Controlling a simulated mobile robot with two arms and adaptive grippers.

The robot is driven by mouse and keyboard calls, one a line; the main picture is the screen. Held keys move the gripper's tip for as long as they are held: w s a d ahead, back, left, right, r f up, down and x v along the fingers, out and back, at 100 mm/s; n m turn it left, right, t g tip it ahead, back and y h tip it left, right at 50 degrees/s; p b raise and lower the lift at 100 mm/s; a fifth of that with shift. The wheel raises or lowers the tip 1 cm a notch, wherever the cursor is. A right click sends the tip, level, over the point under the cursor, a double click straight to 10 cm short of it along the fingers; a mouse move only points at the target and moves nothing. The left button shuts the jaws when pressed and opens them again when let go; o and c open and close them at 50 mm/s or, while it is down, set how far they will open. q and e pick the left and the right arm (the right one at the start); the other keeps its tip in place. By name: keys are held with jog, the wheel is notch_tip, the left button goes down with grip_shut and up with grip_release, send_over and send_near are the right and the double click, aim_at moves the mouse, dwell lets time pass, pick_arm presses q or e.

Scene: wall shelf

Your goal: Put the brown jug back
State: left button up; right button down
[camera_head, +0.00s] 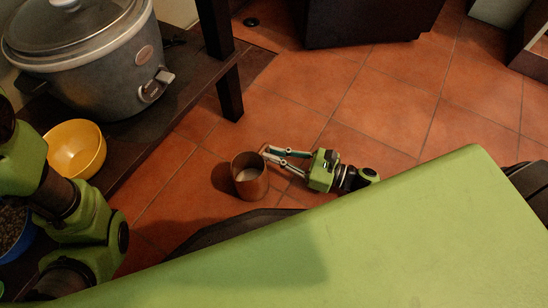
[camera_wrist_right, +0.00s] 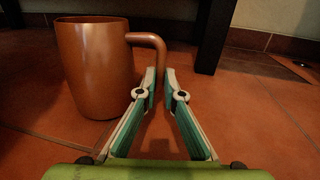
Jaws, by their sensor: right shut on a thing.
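The brown jug (camera_head: 250,182) is upright, at or just above the tiled floor; I cannot tell whether it touches it. My right gripper (camera_head: 265,152) reaches it from the right and is shut on its handle. In the right wrist view the jug (camera_wrist_right: 97,68) stands left of the fingers, and its handle (camera_wrist_right: 150,40) bends down between the fingertips of the gripper (camera_wrist_right: 161,75). Something pale shows inside the jug in the head view. My left arm shows at the left edge, but its gripper is out of view.
A dark low shelf (camera_head: 190,82) at left bears a grey slow cooker (camera_head: 95,75) and a yellow bowl (camera_head: 76,150). A blue bowl (camera_head: 20,245) is partly hidden by my left arm. A dark shelf leg (camera_head: 229,92) stands behind the jug. Open tiled floor (camera_head: 390,100) lies to the right.

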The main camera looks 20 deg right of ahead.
dwell(0.3)
jog(key=c, duration=2.2)
grip_release()
jog(key=shift+f, duration=0.1)
jog(key=shift+o, duration=0.2)
jog(key=shift+s+d+p, duration=0.25)
jog(key=shift+d+p, duration=0.05)
jog(key=shift+p, duration=0.05)
jog(key=p+v, duration=0.4)
jog(key=v, duration=0.6)
jog(key=shift+s+d, duration=0.15)
jog(key=shift+s, duration=0.05)
jog(key=shift+s+d, duration=0.2)
jog(key=shift+d, duration=0.05)
